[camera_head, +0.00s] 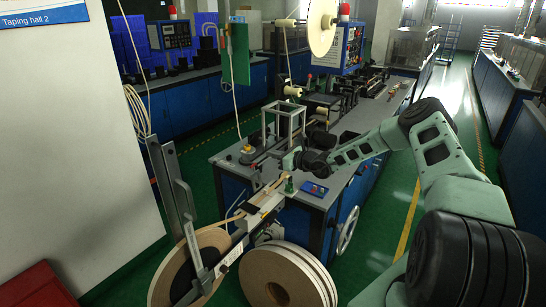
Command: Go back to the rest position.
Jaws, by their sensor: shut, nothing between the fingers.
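My arm reaches in from the right, over the grey top of the blue machine (325,200). My gripper (289,186) is at its far end, small and dark, low over the near left corner of the machine. It is shut and holds nothing. It is close to the tape guide (262,203), beside its right end. Whether it touches anything is too small to tell. A pale tape runs from the left reel (208,242) up to the guide.
Stacked reels (283,277) stand on the floor in front of the machine. A metal frame (284,123) stands behind. The green aisle (400,190) at the right is clear.

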